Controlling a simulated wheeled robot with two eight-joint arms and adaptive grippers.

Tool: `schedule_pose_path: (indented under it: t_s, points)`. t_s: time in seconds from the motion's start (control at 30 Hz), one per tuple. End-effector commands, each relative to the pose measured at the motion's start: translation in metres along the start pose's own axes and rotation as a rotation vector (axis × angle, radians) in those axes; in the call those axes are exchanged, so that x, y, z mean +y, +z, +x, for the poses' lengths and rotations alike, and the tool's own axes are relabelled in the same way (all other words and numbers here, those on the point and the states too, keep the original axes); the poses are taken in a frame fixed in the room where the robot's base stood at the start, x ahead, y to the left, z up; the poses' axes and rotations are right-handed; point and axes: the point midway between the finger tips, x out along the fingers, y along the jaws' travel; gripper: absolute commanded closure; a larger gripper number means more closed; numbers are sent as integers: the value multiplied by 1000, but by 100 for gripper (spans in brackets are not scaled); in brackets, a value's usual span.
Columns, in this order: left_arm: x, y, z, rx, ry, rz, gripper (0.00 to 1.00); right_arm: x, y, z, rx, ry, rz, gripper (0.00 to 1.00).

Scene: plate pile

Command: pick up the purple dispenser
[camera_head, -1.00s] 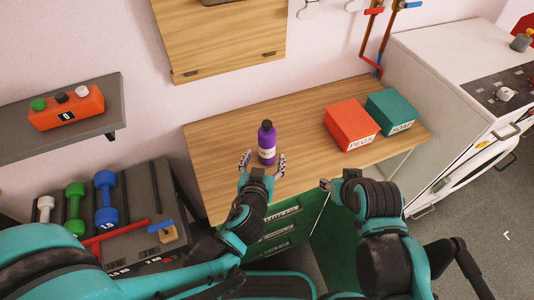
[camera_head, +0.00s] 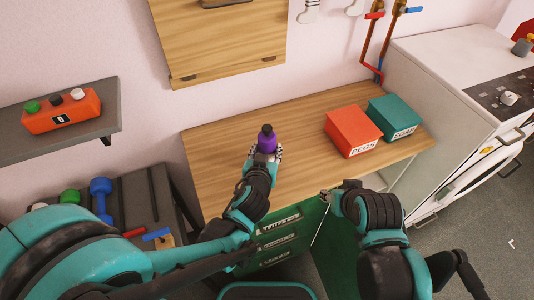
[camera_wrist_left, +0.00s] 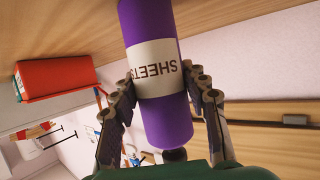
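The purple dispenser (camera_head: 267,143) has a dark cap and stands upright on the wooden table. In the left wrist view the dispenser (camera_wrist_left: 160,105) shows a pale label reading SHEETS, upside down. My left gripper (camera_head: 266,155) is at the near side of the dispenser and hides its lower part in the head view. In the left wrist view its fingers (camera_wrist_left: 160,85) lie on both sides of the dispenser, close to it, with a thin gap seeming to show on the right. My right gripper (camera_head: 331,197) is near the table's front edge, empty; its fingers are too small to read.
The wooden table (camera_head: 215,165) is clear around the dispenser. A red box (camera_head: 352,130) and a teal box (camera_head: 394,116) stand to the right. A shelf (camera_head: 95,125) with an orange button box (camera_head: 62,113) and a rack with dumbbells (camera_head: 100,195) are at left.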

Motion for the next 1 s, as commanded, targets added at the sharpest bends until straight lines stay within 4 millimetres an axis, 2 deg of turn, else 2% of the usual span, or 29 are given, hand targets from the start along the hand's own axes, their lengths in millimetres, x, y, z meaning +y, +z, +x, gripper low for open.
schedule_pose_path:
  t_s: [0.37,0.53,0.67,1.0]
  points:
    - [0,-2,-1,-1,0,0,100,0,-1,-2,0,0,0,60]
    - [0,-18,-8,0,0,0,100,0,-8,-11,0,0,0,60]
    - [0,-41,-17,0,0,0,100,0,-18,-25,0,0,0,60]
    - [71,-71,-60,1,7,3,100,0,-35,-49,0,0,0,60]
